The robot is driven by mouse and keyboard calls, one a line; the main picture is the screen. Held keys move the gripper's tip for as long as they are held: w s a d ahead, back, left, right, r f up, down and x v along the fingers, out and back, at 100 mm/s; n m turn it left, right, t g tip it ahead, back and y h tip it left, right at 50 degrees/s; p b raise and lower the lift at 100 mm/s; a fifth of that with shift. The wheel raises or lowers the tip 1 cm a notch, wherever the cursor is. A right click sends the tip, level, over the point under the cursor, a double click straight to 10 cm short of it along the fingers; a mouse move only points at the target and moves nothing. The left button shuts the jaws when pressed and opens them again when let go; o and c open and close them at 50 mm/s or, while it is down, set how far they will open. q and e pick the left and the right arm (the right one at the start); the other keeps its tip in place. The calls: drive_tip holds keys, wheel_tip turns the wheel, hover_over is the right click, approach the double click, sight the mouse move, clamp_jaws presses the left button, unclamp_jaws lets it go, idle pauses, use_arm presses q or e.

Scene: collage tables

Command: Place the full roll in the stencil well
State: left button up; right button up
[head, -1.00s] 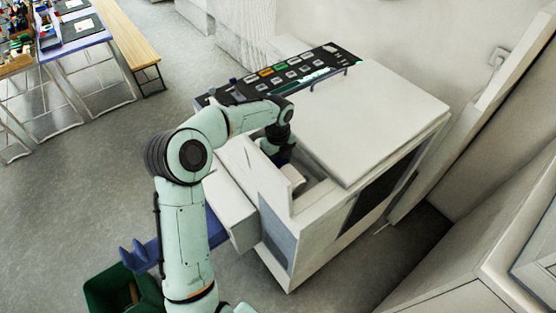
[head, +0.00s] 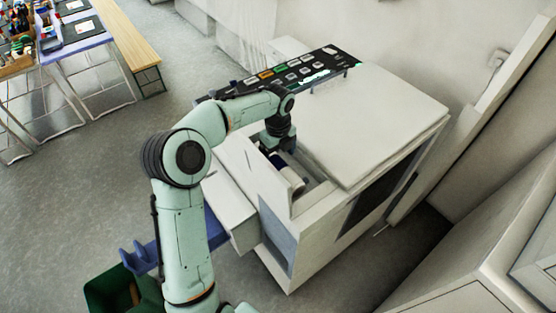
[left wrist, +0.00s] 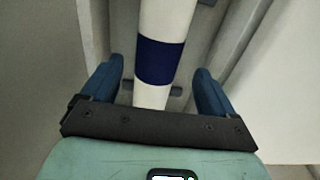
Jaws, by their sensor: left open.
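The full roll (left wrist: 160,62), white with a dark blue band, lies in the stencil well (head: 314,190), an open recess in the front of the pale machine (head: 370,115). The roll also shows in the head view (head: 290,176), partly hidden by the well's wall and my gripper. My left gripper (left wrist: 159,72) is open, with one blue finger on each side of the roll and gaps between. In the head view my left gripper (head: 278,148) is just above the roll's far end. My right gripper is not in view.
A black control panel (head: 290,74) with coloured buttons runs along the machine's far side. A flat pale lid (head: 370,115) covers its top. A green bin (head: 112,290) stands on the floor at lower left. Tables and a wooden bench (head: 128,45) are far left.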

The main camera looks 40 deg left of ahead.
sight(278, 161)
use_arm(q)
wheel_tip(278, 161, up, 8)
drive_tip(key=p, duration=0.1)
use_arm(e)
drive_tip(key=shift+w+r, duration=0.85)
